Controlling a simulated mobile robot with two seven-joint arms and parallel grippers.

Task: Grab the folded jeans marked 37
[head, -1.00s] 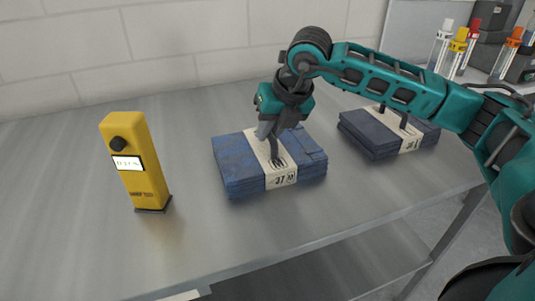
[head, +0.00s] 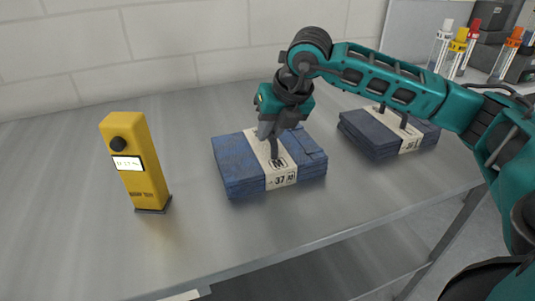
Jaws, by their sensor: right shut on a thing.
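The folded jeans marked 37 (head: 238,165) lie as a flat blue stack on the metal table, with a pale paper band around the middle. The band shows an M and the number 37 on its front. My right gripper (head: 270,145) points down over the top of the stack and is shut on the jeans at the band. Its fingers hide part of the band and what exactly they pinch. The stack appears to rest on the table. My left gripper is out of view.
A second folded jeans stack (head: 368,136) with a pale band lies to the right, beneath my right arm. A yellow meter (head: 133,160) stands upright at left. Capped tubes (head: 458,48) stand at the back right. The table (head: 240,240) is clear in front.

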